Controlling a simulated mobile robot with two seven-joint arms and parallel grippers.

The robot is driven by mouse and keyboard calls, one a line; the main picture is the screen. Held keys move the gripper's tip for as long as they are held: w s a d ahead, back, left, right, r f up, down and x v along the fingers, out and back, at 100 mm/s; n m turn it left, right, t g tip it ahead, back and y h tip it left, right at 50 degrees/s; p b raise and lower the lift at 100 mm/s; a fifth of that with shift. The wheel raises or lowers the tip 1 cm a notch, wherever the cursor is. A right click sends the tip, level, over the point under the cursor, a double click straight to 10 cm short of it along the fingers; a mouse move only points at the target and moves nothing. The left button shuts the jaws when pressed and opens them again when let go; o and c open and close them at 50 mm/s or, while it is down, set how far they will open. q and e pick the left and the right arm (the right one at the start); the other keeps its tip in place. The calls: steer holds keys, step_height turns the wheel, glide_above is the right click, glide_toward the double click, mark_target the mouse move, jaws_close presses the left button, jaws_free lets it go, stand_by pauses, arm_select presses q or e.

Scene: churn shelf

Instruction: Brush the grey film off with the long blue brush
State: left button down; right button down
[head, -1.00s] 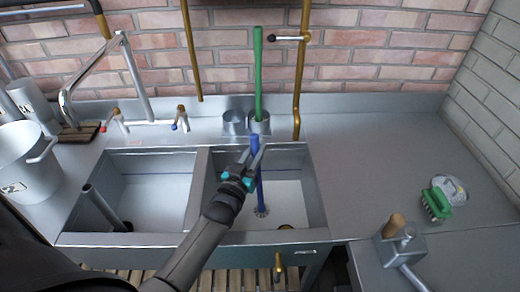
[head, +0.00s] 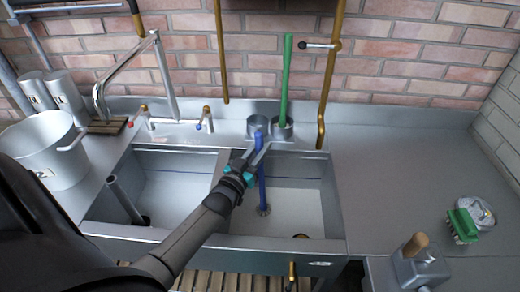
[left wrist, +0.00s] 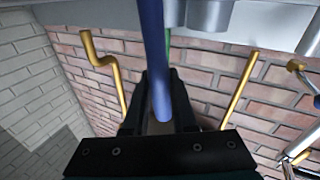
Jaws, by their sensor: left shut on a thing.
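The long blue brush (head: 262,188) stands nearly upright in the right basin (head: 300,210). My left gripper (head: 254,162) is shut on its handle near the top. The brush's round bristle end (head: 263,209) is low in the basin, at or close to the floor; I cannot tell if it touches. In the left wrist view the blue handle (left wrist: 157,60) runs between the fingers (left wrist: 160,105). The basin floor looks pale grey-white; I cannot make out a distinct grey film on it. My right gripper is not in view.
A green-handled brush (head: 286,80) stands in a metal cup behind the basin. The left basin (head: 175,195) holds an upright pipe (head: 125,200). A pot (head: 45,150) is at left. A green scrub brush (head: 463,222) lies on the right counter, which is otherwise mostly clear.

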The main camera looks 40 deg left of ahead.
arm_select(q)
steer(key=shift+w+d, duration=2.25)
steer(key=shift+d, duration=0.7)
steer(key=s+a+p, duration=0.1)
steer(key=s, duration=0.1)
steer(key=s+a+p, duration=0.1)
steer(key=s+a, duration=0.1)
steer(key=shift+s+a+p, duration=0.15)
steer(key=shift+p, duration=0.2)
stand_by(1.3)
